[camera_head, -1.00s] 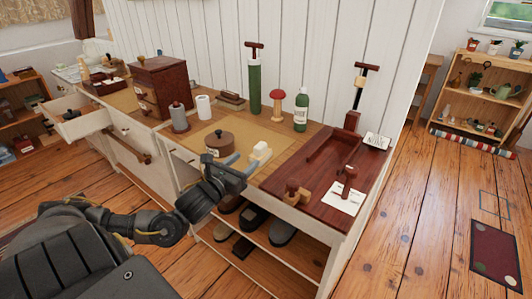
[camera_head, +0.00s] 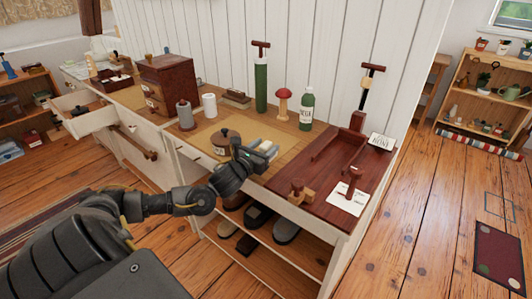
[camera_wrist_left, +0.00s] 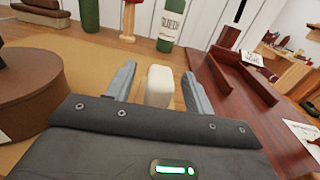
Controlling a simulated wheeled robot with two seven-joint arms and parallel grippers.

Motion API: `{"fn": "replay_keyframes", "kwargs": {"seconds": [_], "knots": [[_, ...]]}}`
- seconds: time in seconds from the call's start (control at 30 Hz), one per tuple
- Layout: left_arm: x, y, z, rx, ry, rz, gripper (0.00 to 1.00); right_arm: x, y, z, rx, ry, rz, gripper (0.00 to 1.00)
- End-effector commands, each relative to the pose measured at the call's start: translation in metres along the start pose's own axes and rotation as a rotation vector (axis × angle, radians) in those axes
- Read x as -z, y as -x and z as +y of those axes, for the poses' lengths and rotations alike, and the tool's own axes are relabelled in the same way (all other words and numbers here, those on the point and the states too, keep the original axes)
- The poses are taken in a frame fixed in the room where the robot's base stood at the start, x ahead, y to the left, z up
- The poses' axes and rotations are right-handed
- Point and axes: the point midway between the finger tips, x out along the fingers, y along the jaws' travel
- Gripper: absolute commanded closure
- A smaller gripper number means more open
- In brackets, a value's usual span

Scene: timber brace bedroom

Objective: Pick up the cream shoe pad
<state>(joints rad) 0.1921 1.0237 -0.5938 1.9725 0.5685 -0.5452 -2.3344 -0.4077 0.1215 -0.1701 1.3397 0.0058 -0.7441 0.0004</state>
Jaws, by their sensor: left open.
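The cream shoe pad (camera_wrist_left: 158,86) is a small pale block on the tan mat (camera_head: 206,133) of the long dresser top. In the left wrist view it stands between the two open fingers of my left gripper (camera_wrist_left: 157,88), with a gap visible on the right. In the head view my left gripper (camera_head: 258,152) reaches over the dresser's front edge and partly hides the pad (camera_head: 267,146). My right gripper is not in view.
A round brown tin (camera_head: 224,142) stands close left of the gripper. A dark red tray (camera_head: 285,181) lies to the right. A green bottle (camera_head: 306,109), a red mushroom-shaped item (camera_head: 282,103) and a green cylinder (camera_head: 261,84) stand behind.

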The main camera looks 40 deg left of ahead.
Motion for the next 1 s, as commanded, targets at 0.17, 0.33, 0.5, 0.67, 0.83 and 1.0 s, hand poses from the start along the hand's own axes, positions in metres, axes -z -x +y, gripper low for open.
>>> {"fn": "replay_keyframes", "kwargs": {"seconds": [0.17,0.33,0.5,0.67,0.83,1.0], "knots": [[-0.0002,-0.0101,-0.0001,0.0,0.001,0.001,0.47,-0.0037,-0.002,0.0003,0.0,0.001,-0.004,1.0],[0.0003,-0.0099,-0.0001,0.001,0.001,0.002,0.47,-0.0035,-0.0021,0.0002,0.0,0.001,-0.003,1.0],[0.0003,-0.0097,0.0,0.001,0.001,0.001,0.68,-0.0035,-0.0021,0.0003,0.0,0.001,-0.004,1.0],[0.0003,-0.0097,0.0,0.001,0.001,0.001,0.89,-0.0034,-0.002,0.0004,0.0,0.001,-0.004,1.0],[-0.0002,-0.0097,0.0001,0.0,0.001,0.0,0.98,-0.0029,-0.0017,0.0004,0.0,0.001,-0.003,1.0],[-0.0014,-0.0097,0.0001,0.0,0.001,0.0,0.98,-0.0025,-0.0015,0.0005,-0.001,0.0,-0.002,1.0]]}}
